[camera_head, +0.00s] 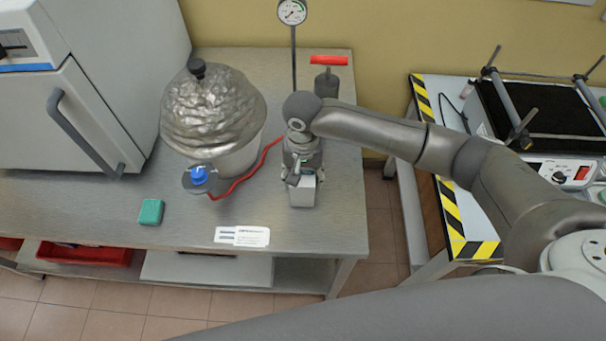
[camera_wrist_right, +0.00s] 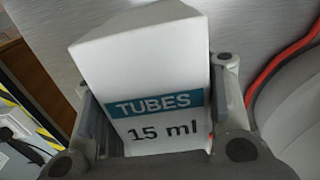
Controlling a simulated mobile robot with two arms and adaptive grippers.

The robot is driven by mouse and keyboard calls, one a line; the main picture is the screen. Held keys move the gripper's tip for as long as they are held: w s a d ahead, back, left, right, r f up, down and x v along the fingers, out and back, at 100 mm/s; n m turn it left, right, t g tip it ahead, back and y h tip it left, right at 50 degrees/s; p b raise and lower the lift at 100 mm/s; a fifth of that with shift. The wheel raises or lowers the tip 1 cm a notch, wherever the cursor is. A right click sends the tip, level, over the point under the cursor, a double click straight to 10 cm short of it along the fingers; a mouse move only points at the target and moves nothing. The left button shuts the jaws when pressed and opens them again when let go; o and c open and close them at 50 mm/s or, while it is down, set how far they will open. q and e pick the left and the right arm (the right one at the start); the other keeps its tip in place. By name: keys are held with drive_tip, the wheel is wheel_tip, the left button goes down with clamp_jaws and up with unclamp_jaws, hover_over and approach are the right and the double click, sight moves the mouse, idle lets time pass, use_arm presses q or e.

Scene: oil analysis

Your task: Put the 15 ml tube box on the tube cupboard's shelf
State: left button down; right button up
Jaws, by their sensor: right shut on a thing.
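The 15 ml tube box (camera_wrist_right: 155,85) is white with a blue "TUBES" band and "15 ml" lettering in the right wrist view. In the head view the box (camera_head: 302,192) shows at the right part of the metal table. My right gripper (camera_head: 303,176) is shut on it, one finger on each side; the grip also shows in the right wrist view (camera_wrist_right: 160,115). I cannot tell whether the box touches the table. My left gripper is not in view. I cannot make out the tube cupboard or its shelf.
A silvery domed vessel (camera_head: 212,110) with a red hose (camera_head: 250,175) stands left of the box. A gauge (camera_head: 292,12) is behind. A green block (camera_head: 151,211) and a label (camera_head: 242,236) lie near the metal table's (camera_head: 320,235) front edge. A grey oven (camera_head: 75,120) stands left.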

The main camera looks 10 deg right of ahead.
drive_tip(key=shift+f, duration=0.3)
drive_tip(key=shift+f, duration=0.1)
drive_tip(key=o, duration=1.2)
drive_tip(key=shift+c, duration=0.2)
